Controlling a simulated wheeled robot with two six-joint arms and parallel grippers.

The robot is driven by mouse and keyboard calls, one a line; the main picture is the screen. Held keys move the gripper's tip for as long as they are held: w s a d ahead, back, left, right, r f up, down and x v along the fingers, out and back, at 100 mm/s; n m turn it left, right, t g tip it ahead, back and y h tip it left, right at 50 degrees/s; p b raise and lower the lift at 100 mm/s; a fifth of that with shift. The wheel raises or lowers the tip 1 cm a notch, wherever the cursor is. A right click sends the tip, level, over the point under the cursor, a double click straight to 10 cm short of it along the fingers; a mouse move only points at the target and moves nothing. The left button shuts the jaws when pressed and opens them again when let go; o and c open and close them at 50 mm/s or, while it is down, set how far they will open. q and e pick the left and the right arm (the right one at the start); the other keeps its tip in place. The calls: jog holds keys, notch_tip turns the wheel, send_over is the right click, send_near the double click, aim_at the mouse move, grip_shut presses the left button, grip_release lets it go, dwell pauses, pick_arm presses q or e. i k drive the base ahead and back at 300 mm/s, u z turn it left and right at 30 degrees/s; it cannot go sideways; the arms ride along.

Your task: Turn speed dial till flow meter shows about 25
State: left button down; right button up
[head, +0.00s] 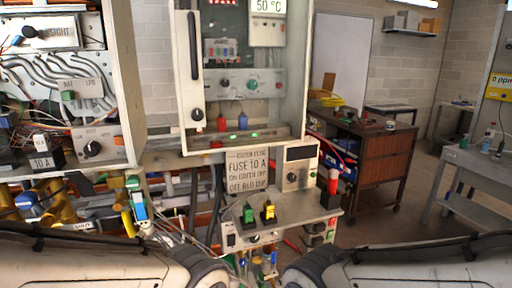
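No label reading "speed" or "flow" is legible, so I cannot tell for certain which parts are the speed dial and the flow meter. A small white box (312,165) stands on the shelf in the middle. It has a dark display (299,153) with no readable number and a round dark knob (292,177) below it. Other dials are a black knob (198,114) at the lit cabinet's lower left and a knob (92,149) on the left panel. My two arms come in along the bottom edge; both grippers are out of view.
A red-topped cylinder (332,185) stands at the right. Pipes and wires crowd the left.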

aim_at(254, 239)
jog(key=z, duration=0.05)
jog(key=k, duration=0.5)
jog(key=z, duration=1.35)
jog(key=i, duration=1.3)
jog(key=u, duration=2)
